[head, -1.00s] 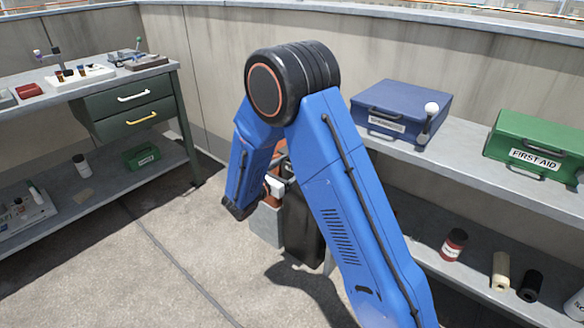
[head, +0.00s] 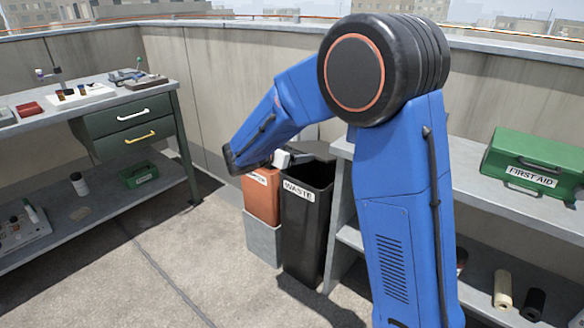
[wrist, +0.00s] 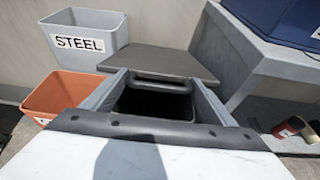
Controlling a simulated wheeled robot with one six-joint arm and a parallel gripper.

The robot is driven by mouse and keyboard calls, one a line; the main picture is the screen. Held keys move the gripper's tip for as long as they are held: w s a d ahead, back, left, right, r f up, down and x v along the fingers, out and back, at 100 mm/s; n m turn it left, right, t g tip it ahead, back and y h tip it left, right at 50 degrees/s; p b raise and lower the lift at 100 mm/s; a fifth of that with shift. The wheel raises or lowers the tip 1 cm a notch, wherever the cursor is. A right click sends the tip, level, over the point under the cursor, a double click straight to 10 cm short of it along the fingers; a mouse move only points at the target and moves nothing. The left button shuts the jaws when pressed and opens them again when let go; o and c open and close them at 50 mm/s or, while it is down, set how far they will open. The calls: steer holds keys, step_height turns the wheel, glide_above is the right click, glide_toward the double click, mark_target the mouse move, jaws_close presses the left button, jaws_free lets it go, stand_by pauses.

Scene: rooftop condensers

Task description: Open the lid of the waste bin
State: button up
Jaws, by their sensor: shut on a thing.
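The waste bin (head: 304,225) is tall and black with a WASTE label, standing beside the shelf. Its dark lid (head: 320,148) is tilted up at the back, and the dark inside shows below it. In the wrist view the lid (wrist: 165,62) has a dark bar handle (wrist: 160,84) at its near edge. My gripper (wrist: 160,79) has a grey finger on each side and is shut on this handle. In the head view my gripper (head: 288,157) is above the bin, and my arm hides part of it.
An orange bin (head: 261,200) and a grey STEEL bin (wrist: 85,40) stand left of the waste bin. A grey shelf (head: 465,190) with a green first aid box (head: 535,160) is at right. Open floor (head: 150,260) lies in front. A blue box (wrist: 285,18) is close by.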

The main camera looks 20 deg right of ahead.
steer(key=w+d+r+g+y, duration=0.25)
steer(key=d+r, duration=0.25)
steer(key=r, duration=0.3)
steer(key=w+d+r+g+y, duration=0.1)
steer(key=w+d+r+y, duration=0.1)
steer(key=w+d+r, duration=0.35)
steer(key=w+d+r+g+y, duration=0.1)
steer(key=w+d+r+y, duration=0.1)
steer(key=w+d+r, duration=0.6)
steer(key=shift+d+r, duration=0.6)
steer(key=shift+d, duration=1.2)
steer(key=shift+g, duration=0.25)
steer(key=o, duration=1.5)
